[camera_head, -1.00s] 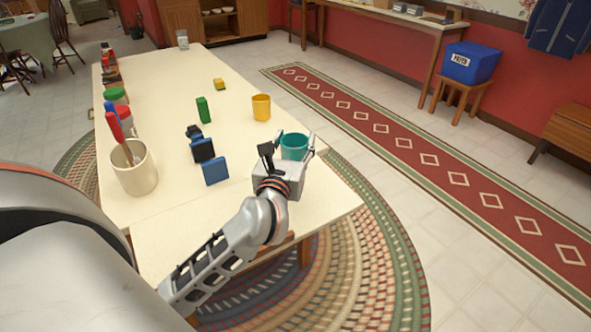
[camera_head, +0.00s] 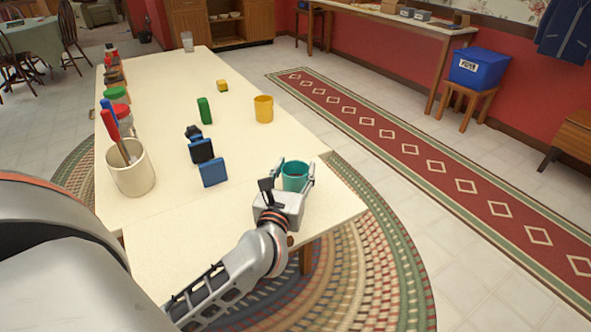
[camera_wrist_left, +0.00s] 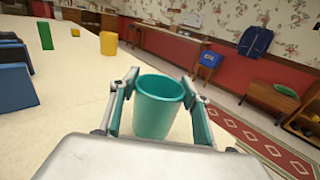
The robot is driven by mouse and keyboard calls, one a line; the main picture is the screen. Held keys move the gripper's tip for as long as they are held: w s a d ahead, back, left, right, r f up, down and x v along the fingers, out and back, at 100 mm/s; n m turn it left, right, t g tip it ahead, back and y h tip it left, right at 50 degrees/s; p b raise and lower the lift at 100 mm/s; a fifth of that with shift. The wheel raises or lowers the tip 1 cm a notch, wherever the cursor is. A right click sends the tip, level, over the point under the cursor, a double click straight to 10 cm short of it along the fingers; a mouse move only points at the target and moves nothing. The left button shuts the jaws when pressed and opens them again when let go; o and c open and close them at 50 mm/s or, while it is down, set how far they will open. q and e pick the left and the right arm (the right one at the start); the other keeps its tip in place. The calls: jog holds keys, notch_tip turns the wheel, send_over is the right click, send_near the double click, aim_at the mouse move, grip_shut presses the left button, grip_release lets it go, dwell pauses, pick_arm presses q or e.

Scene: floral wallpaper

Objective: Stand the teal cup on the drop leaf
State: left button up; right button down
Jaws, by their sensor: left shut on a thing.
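The teal cup (camera_head: 296,178) is upright between the fingers of my left gripper (camera_head: 289,184), which is shut on its sides. In the left wrist view the teal cup (camera_wrist_left: 158,112) stands between the two fingers (camera_wrist_left: 160,105), its open rim up and its inside empty. The drop leaf (camera_head: 190,245) is the near cream section of the table, past a thin seam. The cup is over the leaf's right part, close to the seam. I cannot tell whether its base touches the surface. My right gripper is not in view.
A cream crock (camera_head: 131,170) with utensils stands at the left edge. The leaf's near part looks clear.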

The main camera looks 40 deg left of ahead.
pick_arm(q)
jog(key=shift+f+b, duration=0.3)
jog(key=shift+f, duration=0.3)
jog(key=o, duration=1.2)
jog(key=shift+r, duration=0.1)
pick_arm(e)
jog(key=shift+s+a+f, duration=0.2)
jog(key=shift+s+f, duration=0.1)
pick_arm(q)
jog(key=shift+r, duration=0.1)
